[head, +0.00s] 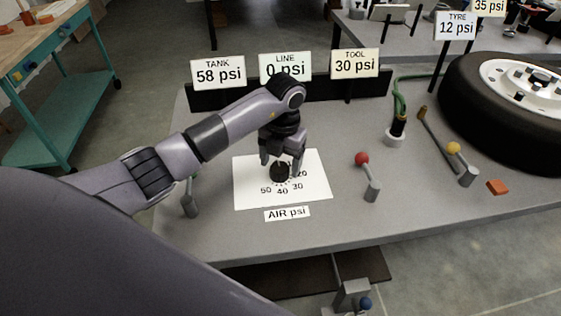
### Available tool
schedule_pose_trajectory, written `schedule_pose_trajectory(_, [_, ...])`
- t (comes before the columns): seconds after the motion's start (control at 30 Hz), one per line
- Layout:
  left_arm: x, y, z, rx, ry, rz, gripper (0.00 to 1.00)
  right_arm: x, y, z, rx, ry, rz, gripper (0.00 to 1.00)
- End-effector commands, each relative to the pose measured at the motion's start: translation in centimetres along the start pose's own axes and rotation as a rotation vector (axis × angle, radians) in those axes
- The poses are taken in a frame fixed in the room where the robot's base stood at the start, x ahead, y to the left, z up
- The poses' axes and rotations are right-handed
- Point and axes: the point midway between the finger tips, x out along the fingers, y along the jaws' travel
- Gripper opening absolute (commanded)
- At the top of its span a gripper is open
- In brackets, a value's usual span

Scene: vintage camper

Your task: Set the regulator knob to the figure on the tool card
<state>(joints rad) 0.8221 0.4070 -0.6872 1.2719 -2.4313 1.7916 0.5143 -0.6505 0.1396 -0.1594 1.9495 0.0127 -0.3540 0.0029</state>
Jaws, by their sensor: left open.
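The black regulator knob (280,173) sits on a white dial plate (248,198) labelled "AIR psi" (287,213). The figures 20, 30, 40 and 50 show around its near side; its far side and pointer are hidden. My left gripper (282,165) is open, pointing down over the knob, with its fingers on either side of it; I cannot tell if they touch. The tool card (354,64) reads 30 psi. The line card (285,66) reads 0 psi and is partly covered by my arm. The tank card (218,72) reads 58 psi. My right gripper is not in view.
A red-knobbed lever (362,159) and a yellow-knobbed lever (453,148) stand right of the dial. A wheel (520,105) lies at the right, behind an orange block (497,187). A green hose (400,104) rises behind. The bench front (400,225) is clear.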

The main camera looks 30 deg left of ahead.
Motion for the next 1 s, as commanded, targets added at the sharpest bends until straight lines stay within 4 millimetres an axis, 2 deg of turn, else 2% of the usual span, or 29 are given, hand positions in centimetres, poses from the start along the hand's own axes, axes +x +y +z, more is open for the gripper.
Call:
schedule_pose_trajectory(0.1, [0.79,-0.04,-0.05,0.001,0.001,0.0,0.74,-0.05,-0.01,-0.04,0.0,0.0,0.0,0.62])
schedule_pose_trajectory(0.37, [0.95,-0.04,-0.02,0.002,-0.001,-0.001,0.74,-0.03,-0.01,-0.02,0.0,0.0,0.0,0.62])
schedule_pose_trajectory(0.53, [0.93,-0.04,-0.02,0.002,-0.001,-0.001,0.22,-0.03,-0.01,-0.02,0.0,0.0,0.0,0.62])
schedule_pose_trajectory(0.57, [0.93,-0.04,-0.02,0.002,0.0,-0.001,0.18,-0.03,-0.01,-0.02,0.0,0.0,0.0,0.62])
schedule_pose_trajectory(1.0, [0.93,0.03,0.04,0.084,-0.007,0.0,0.18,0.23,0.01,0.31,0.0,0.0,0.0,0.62])
